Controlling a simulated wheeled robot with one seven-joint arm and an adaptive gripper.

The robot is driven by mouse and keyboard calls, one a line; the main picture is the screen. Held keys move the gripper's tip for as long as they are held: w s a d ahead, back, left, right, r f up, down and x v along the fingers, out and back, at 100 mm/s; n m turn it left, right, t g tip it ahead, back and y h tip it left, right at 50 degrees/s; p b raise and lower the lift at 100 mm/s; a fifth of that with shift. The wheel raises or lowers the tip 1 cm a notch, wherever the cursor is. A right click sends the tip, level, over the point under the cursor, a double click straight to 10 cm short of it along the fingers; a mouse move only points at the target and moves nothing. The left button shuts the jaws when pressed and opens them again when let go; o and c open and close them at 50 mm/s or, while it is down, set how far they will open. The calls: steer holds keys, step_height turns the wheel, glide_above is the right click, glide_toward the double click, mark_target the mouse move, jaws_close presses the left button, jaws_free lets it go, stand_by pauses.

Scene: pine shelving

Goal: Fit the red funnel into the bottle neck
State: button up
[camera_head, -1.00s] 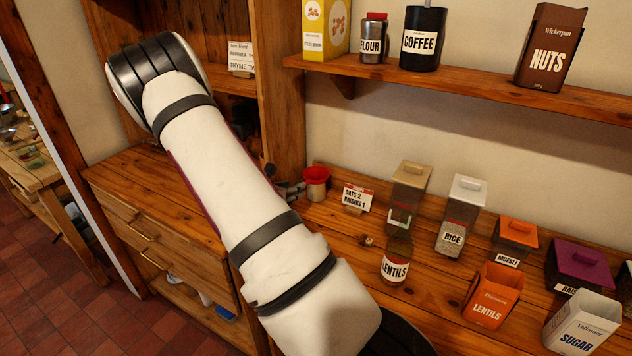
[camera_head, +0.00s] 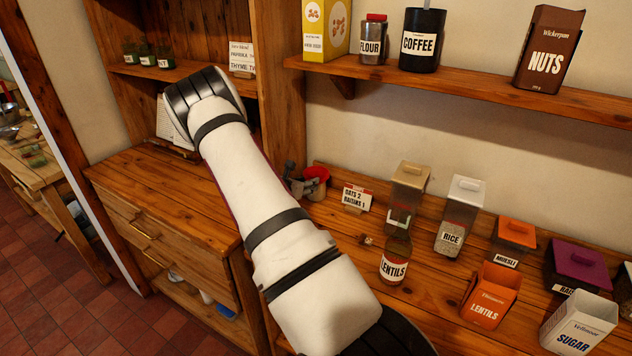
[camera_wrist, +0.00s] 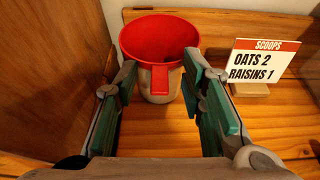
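The red funnel (camera_head: 317,173) sits in a pale cup at the back left of the worktop. The wrist view shows its wide rim and front tab (camera_wrist: 160,78), with the beige cup (camera_wrist: 158,97) beneath. My gripper (camera_wrist: 158,80) is open, with one finger either side of the tab; I cannot tell whether they touch it. In the head view my gripper (camera_head: 298,183) is beside the funnel, partly hidden by my arm. A clear bottle labelled LENTILS (camera_head: 395,262) stands upright on the worktop, right of my arm.
A scoops card (camera_wrist: 261,60) stands right of the funnel, and a wooden panel (camera_wrist: 50,70) is close on the left. Canisters labelled RICE (camera_head: 458,217) and MUESLI (camera_head: 513,240) stand right of the bottle, with an orange LENTILS box (camera_head: 490,295). A shelf (camera_head: 450,85) runs above.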

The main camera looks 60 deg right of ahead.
steer(key=shift+c, duration=0.3)
jaws_close()
steer(key=shift+r, duration=0.1)
